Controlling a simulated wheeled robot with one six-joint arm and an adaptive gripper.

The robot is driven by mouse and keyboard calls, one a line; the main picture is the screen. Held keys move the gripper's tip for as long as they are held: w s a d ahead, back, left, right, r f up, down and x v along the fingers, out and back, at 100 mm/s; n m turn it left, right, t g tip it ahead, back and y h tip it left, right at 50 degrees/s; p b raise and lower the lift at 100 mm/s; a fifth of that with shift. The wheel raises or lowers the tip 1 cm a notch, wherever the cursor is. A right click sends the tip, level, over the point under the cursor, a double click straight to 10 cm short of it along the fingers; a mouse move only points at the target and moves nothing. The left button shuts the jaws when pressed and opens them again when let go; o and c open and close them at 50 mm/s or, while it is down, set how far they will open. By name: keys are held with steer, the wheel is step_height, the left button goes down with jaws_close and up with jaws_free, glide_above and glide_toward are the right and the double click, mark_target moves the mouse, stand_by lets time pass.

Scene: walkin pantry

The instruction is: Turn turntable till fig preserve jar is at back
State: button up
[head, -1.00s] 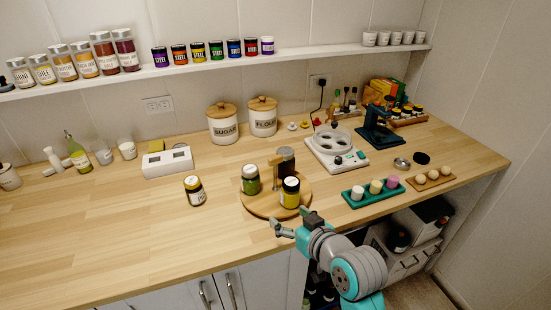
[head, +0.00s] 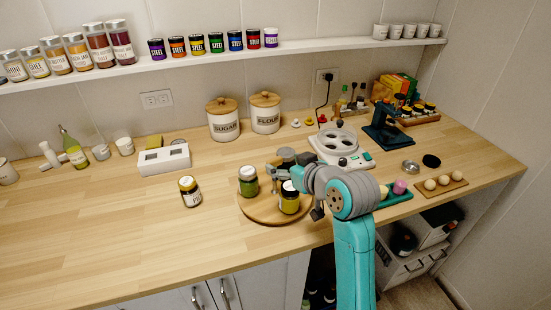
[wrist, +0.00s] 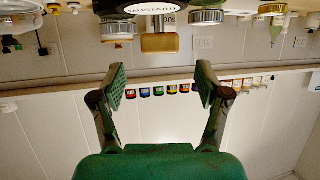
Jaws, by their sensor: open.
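The round wooden turntable (head: 262,214) stands on the counter. The labels are too small to tell which is fig preserve. In the wrist view, a label reading MUSTARD (wrist: 150,8) and a wooden knob (wrist: 160,43) show at the top edge. My gripper (wrist: 161,82) is open and empty; in the head view (head: 285,168) it is over the turntable among the jars.
Sugar (head: 223,122) and flour (head: 265,115) canisters stand at the back. The left front counter is clear.

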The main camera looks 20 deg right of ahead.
mark_target(276, 160)
steer(key=shift+x, duration=3.05)
jaws_close()
